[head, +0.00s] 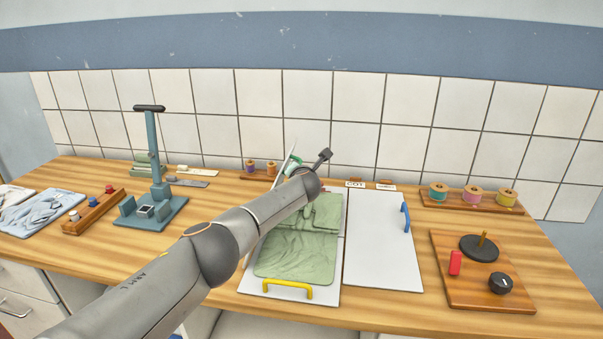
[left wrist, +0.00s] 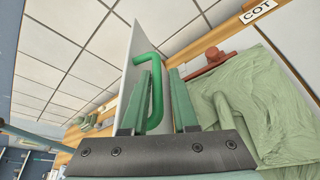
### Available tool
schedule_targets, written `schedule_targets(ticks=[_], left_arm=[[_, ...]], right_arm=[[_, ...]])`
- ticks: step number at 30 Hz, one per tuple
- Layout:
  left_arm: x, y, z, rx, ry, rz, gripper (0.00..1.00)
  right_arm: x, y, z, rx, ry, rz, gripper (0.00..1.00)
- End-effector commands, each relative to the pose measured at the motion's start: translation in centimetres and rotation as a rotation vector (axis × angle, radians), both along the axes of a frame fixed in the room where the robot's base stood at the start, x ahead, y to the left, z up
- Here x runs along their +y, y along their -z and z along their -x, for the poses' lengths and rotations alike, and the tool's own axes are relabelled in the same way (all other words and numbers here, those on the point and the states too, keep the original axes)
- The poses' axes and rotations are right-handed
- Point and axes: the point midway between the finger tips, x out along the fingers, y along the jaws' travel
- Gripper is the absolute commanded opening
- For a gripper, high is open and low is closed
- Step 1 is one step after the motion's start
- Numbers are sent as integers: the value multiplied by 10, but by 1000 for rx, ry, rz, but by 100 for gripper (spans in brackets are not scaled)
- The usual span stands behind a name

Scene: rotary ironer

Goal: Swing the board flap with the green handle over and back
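The board flap with the green handle is the white panel (head: 287,157) at the left of the folding board, raised on edge and seen nearly edge-on. It also shows in the left wrist view (left wrist: 133,45). The green handle (left wrist: 157,95) stands out from its face, and only a bit (head: 294,161) shows in the head view. My left gripper (left wrist: 162,72) is at the handle, its fingers apart with the handle's bar between them; I cannot see clear contact on both sides. A green garment (head: 298,245) lies on the board's middle. My forearm hides part of the flap. My right gripper is out of view.
A yellow handle (head: 287,290) is at the board's front, and a flat right flap (head: 381,250) has a blue handle (head: 406,217). A teal stand (head: 152,207) is at left, a knob board (head: 455,290) at right, thread spools (head: 473,196) behind.

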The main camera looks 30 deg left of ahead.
Motion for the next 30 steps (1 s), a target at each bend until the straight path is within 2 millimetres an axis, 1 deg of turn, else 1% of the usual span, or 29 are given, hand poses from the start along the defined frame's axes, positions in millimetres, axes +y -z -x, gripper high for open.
schedule_targets(ticks=[1,8,10,17,30], left_arm=[[-1,-5,2,0,2,-1,27],[-8,-9,16,0,3,-2,27],[-11,-8,20,0,3,-1,27],[-20,-15,37,-1,3,-1,27],[-44,-27,77,0,3,0,27]], right_arm=[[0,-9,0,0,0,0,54],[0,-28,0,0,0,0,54],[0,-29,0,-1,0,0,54],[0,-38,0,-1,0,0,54],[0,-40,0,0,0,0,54]])
